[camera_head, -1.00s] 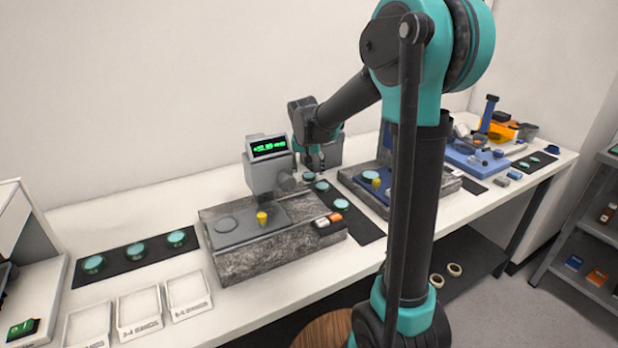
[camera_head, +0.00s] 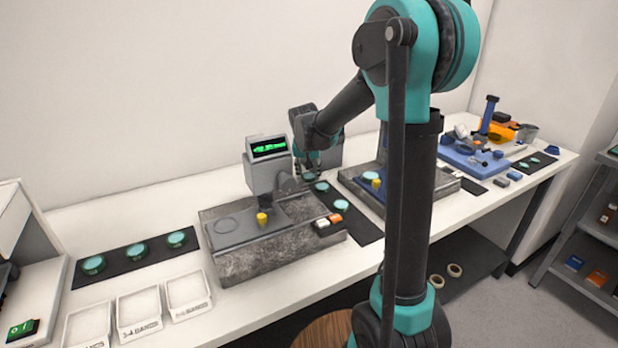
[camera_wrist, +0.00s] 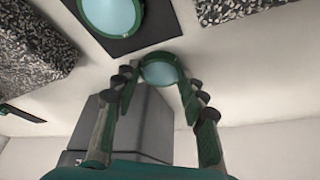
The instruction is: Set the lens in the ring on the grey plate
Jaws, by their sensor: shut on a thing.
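My gripper (camera_head: 307,172) is shut on a round pale-blue lens with a green rim. In the wrist view, the lens (camera_wrist: 160,71) sits between the two fingertips, in the air. In the head view, the gripper is just right of the grey instrument column, above the far end of a black mat. The grey plate (camera_head: 272,231) lies on a speckled stone base left of the gripper. A flat grey ring (camera_head: 225,224) is at the plate's left end and looks empty.
The grey column with a green display (camera_head: 268,149) stands behind the plate. A yellow knob (camera_head: 262,218) rises from the plate. More lenses (camera_head: 322,187) lie on the black mat (camera_head: 362,230). A second stone-based instrument is to the right. White trays (camera_head: 138,309) stand front left.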

